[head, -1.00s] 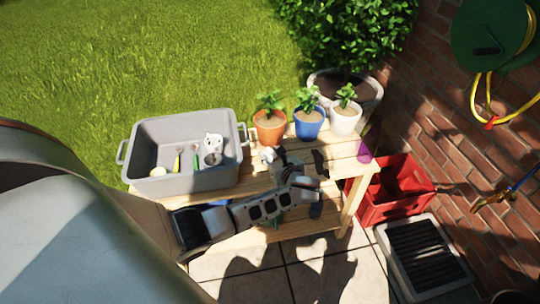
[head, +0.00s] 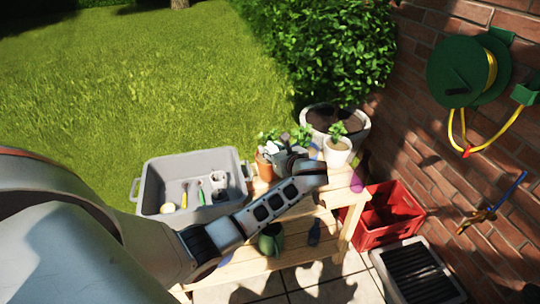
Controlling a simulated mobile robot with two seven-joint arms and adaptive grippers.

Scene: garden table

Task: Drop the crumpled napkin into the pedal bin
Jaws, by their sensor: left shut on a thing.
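My left gripper (head: 280,154) is shut, over the back of the wooden potting table (head: 345,190), in front of the potted plants. A small whitish piece shows at its fingertips, which looks like the crumpled napkin (head: 273,147); the fingers and wrist hide most of it. I cannot make out a pedal bin in the head view. My right gripper is not in view.
A grey tub (head: 157,200) with small tools stands on the table's left. An orange pot (head: 264,168) and a white pot (head: 337,152) stand at the back. A red crate (head: 395,232) and a black-slatted grey box (head: 415,272) are on the floor, right, by the brick wall.

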